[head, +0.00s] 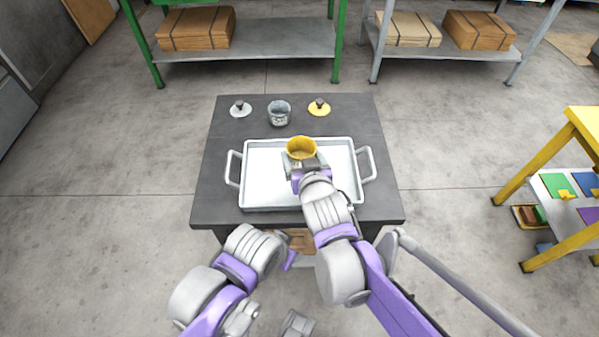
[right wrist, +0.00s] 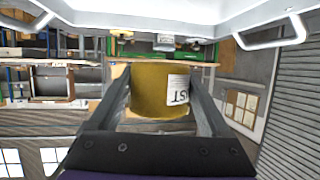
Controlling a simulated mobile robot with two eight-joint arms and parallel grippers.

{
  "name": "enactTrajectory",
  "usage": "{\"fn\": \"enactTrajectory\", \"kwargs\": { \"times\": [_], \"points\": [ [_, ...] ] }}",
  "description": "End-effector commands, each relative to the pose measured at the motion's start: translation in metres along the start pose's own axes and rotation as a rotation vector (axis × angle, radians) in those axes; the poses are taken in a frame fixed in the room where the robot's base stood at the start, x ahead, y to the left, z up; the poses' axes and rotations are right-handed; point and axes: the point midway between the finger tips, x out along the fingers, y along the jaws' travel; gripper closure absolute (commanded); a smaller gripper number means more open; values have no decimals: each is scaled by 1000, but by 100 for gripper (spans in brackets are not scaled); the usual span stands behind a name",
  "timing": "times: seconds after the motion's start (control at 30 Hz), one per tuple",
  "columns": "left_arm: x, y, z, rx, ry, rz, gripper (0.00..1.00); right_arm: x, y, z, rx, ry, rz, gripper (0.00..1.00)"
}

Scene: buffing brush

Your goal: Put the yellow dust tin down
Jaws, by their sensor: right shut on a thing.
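The yellow dust tin (head: 301,149) is an open-topped yellow cup held over the white tray (head: 262,192), right of its middle. It also shows in the right wrist view (right wrist: 150,92), with a white label partly hidden by a finger. My right gripper (head: 303,160) is shut on the tin, one finger on each side. In the right wrist view the tin looks apart from the tray, which runs along the top of that picture. My left arm is low at the front of the table; its fingers cannot be made out.
Behind the tray on the dark table (head: 222,167) stand a grey tin (head: 279,114), a silver lid (head: 240,109) and a yellow lid (head: 319,108). The tray has a handle at each side, and its left half is clear. A yellow-framed rack (head: 548,155) stands at the right.

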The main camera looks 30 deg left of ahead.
Motion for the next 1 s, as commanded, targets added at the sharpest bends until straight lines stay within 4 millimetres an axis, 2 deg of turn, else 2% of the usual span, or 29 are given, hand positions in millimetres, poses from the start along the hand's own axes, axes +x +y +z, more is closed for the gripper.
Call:
{"fn": "enactTrajectory", "kwargs": {
  "times": [0.23, 0.47, 0.7, 1.0],
  "points": [
    [20, 0, 8, 0, -8, 0, 50, 18, -1, 42, 0, 0, -4, 82],
    [27, 0, 10, 0, -10, 0, 50, 25, 0, 60, -1, 0, -3, 82],
    [41, 0, 15, 0, -15, 0, 50, 38, 2, 89, -1, 0, -3, 82],
    [41, 0, 15, 0, -15, 0, 50, 38, 2, 90, -1, 1, -3, 82]
  ]
}}
